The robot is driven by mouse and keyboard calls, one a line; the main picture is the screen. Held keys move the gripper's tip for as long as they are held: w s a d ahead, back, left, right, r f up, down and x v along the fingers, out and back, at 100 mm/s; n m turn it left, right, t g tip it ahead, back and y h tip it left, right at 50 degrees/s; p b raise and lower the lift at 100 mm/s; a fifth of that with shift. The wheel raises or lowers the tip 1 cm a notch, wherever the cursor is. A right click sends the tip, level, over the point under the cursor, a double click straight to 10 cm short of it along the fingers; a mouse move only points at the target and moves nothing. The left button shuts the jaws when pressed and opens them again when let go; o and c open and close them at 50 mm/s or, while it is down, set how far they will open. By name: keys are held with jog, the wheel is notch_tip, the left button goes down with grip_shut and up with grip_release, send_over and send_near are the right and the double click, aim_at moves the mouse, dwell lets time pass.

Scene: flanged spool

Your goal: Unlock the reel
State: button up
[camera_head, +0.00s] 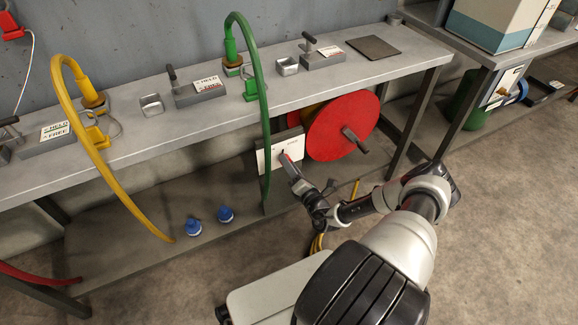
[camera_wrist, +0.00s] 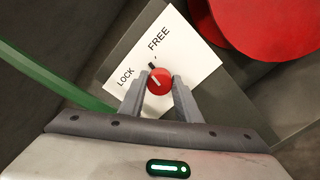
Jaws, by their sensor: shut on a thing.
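The reel (camera_head: 338,122) has a large red flange with a crank handle (camera_head: 355,140) and sits under the bench. Its flange also shows at the upper right in the wrist view (camera_wrist: 275,22). Left of it is a white plate (camera_wrist: 192,52) marked LOCK and FREE, also visible in the head view (camera_head: 262,160). A red knob (camera_wrist: 158,79) sits on the plate, with a short black mark at its edge between the two words. My gripper (camera_wrist: 157,92) has a finger on either side of the knob and is shut on it.
A green hose (camera_head: 266,110) arches down close to the left of the plate. A yellow hose (camera_head: 103,170) hangs further left. Two blue fittings (camera_head: 225,214) stand on the lower shelf. The bench top (camera_head: 225,110) is above my gripper; a bench leg (camera_head: 410,125) stands right of the reel.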

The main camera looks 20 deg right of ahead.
jog(key=m+b, duration=0.1)
jog(key=m, duration=0.3)
jog(key=shift+m, duration=0.3)
dwell(0.5)
jog(key=o, duration=1.1)
jog(key=shift+c, duration=0.2)
